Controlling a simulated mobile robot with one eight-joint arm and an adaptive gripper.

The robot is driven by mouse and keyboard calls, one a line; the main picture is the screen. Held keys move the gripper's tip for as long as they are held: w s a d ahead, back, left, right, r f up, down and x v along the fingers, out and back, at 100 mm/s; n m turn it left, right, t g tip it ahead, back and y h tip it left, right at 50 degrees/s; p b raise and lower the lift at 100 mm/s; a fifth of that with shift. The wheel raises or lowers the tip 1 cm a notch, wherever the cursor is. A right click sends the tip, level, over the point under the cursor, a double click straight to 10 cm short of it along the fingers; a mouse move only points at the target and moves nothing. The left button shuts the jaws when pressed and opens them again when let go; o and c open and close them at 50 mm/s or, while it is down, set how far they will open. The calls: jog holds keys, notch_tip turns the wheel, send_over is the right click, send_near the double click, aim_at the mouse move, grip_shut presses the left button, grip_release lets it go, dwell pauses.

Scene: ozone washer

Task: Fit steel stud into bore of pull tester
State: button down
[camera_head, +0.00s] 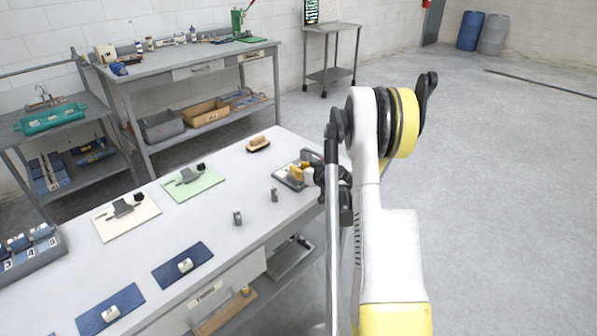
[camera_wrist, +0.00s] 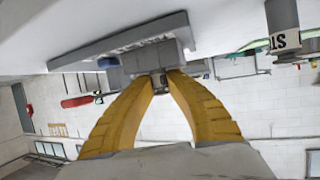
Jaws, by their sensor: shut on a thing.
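My gripper (camera_head: 302,172) is at the far right end of the white table. In the wrist view its two yellow fingers (camera_wrist: 160,78) close together on a small grey metal piece (camera_wrist: 160,82), which looks like the steel stud and is mostly hidden. A grey block on a flat plate (camera_wrist: 150,57), seemingly the pull tester, is right beyond the fingertips. In the head view its grey plate (camera_head: 287,181) lies under my gripper. The bore is hidden, so I cannot tell whether the stud is in it or only against the block.
Two small grey metal pieces (camera_head: 237,217) (camera_head: 274,194) stand upright on the table. A wooden-topped brush (camera_head: 258,144), a green mat (camera_head: 193,184), a cream mat (camera_head: 127,216) and blue mats (camera_head: 182,265) lie there too. A labelled grey post (camera_wrist: 284,30) shows right of the fingers in the wrist view.

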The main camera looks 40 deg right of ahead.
jog(key=c, duration=1.8)
grip_release()
jog(key=shift+f, duration=0.15)
jog(key=o, duration=0.4)
jog(key=shift+c, duration=0.2)
